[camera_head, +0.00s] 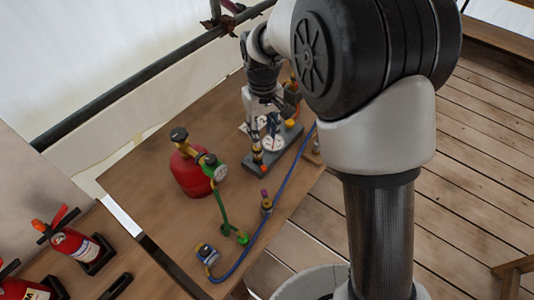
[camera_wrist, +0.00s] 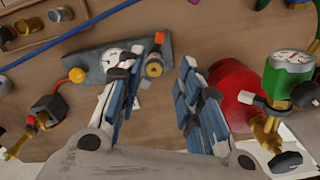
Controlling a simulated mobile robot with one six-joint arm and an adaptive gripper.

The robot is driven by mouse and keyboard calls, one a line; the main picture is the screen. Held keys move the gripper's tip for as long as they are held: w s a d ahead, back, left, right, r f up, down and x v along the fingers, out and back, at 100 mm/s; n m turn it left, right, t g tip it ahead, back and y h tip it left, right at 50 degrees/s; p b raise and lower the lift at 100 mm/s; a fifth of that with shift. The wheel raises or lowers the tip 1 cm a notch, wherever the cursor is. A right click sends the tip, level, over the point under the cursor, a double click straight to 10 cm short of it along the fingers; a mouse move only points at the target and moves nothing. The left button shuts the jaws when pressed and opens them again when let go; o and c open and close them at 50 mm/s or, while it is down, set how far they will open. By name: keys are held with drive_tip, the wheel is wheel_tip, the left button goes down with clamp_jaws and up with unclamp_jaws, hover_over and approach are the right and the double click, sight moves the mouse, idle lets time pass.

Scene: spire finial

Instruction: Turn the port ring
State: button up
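A grey block (camera_head: 262,162) with white dial gauges stands on the table; it also shows in the wrist view (camera_wrist: 180,48). A brass fitting with a dark ring (camera_wrist: 154,66) sits at one end of it in the wrist view and shows in the head view (camera_head: 257,155). This may be the port ring, but I cannot tell for sure. My gripper (camera_wrist: 162,62) is open and empty, with its fingers spread on either side of the fitting in the picture. In the head view my gripper (camera_head: 262,122) hangs over the block, which partly hides behind it.
A red cylinder (camera_head: 188,175) with a green regulator and gauge (camera_head: 214,168) stands left of the block. A blue hose (camera_head: 270,215) and a green hose (camera_head: 221,208) cross the table. Red extinguishers (camera_head: 72,243) stand at lower left. The table's front left (camera_head: 150,205) is clear.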

sight(264, 169)
wheel_tip(264, 169, down, 17)
drive_tip(key=b, duration=0.5)
drive_tip(key=shift+r, duration=0.2)
clamp_jaws()
